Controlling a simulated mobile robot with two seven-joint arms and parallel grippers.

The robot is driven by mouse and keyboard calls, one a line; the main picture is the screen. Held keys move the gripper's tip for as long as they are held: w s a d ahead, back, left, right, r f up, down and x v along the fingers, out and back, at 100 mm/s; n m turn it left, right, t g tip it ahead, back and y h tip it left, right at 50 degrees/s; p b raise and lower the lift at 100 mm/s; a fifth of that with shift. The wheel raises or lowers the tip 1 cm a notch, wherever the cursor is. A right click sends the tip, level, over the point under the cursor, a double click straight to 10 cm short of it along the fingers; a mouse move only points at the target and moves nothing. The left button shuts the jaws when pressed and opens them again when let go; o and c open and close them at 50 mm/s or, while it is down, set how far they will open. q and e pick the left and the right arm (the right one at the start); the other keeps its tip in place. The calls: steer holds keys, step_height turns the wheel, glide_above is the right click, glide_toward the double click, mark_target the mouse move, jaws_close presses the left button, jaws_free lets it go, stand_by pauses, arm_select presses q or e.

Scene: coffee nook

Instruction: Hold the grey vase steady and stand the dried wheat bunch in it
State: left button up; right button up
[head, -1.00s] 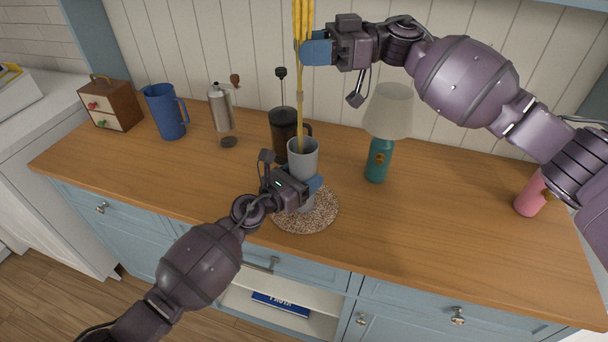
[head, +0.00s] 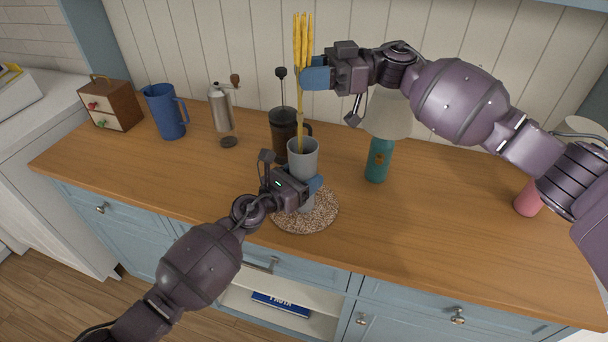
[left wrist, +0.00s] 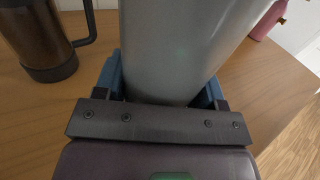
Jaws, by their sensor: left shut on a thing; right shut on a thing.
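The grey vase (head: 303,152) stands upright on a round speckled mat (head: 318,218) near the front of the wooden counter. My left gripper (head: 308,188) is shut on its lower body. In the left wrist view the vase (left wrist: 180,50) fills the space between the blue fingers. The yellow dried wheat bunch (head: 303,40) is upright above the vase. My right gripper (head: 306,77) is shut on it at mid-length. The lower end of its stems is at the vase's mouth and looks to be just inside the rim; how deep is hidden.
Behind the vase stands a dark French press (head: 283,130). To the right is a teal lamp (head: 378,160), its shade partly behind my right arm. A steel grinder (head: 221,110), blue jug (head: 166,112) and small drawer box (head: 108,104) stand left. A pink object (head: 527,203) is far right.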

steer(key=shift+f, duration=1.45)
steer(key=o, duration=1)
steer(key=v, duration=1.2)
arm_select(q)
steer(key=o, duration=1.1)
